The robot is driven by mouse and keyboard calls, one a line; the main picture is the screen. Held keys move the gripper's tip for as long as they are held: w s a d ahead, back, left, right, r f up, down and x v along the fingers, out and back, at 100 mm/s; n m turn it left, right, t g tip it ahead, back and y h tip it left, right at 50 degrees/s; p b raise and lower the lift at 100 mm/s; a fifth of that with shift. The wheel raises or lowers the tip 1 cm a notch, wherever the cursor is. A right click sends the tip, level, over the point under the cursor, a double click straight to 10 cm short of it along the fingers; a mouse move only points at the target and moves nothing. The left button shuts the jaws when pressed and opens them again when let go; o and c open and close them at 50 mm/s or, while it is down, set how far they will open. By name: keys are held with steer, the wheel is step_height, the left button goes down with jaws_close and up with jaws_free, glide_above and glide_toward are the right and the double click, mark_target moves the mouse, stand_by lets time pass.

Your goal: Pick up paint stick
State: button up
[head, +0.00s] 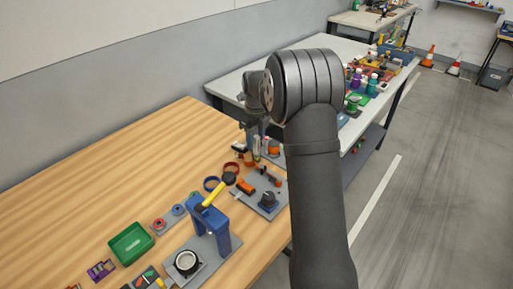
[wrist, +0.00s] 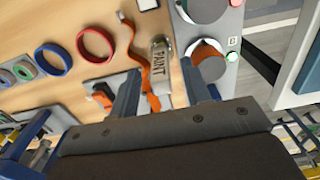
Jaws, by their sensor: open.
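The paint stick (wrist: 160,62), a grey piece lettered PAINT, shows in the wrist view between and just beyond the fingertips of my gripper (wrist: 162,78). The fingers are apart, one on each side of it, and nothing is clamped. I cannot tell how deep the stick sits between them. An orange wavy strip lies along its left side. In the head view my gripper (head: 252,128) is above the far right part of the wooden bench, partly hidden by my arm; I cannot make out the stick clearly there.
Red (wrist: 95,44) and blue (wrist: 53,59) rings lie left of the stick. An orange and grey round part (wrist: 208,62) on a panel stands close to the right finger. A blue stand with a yellow handle (head: 208,215) and a green tray (head: 131,243) are nearer on the bench (head: 110,175).

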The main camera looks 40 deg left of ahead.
mark_target(256, 146)
steer(key=f, duration=0.4)
steer(key=shift+d, duration=0.2)
jaws_close()
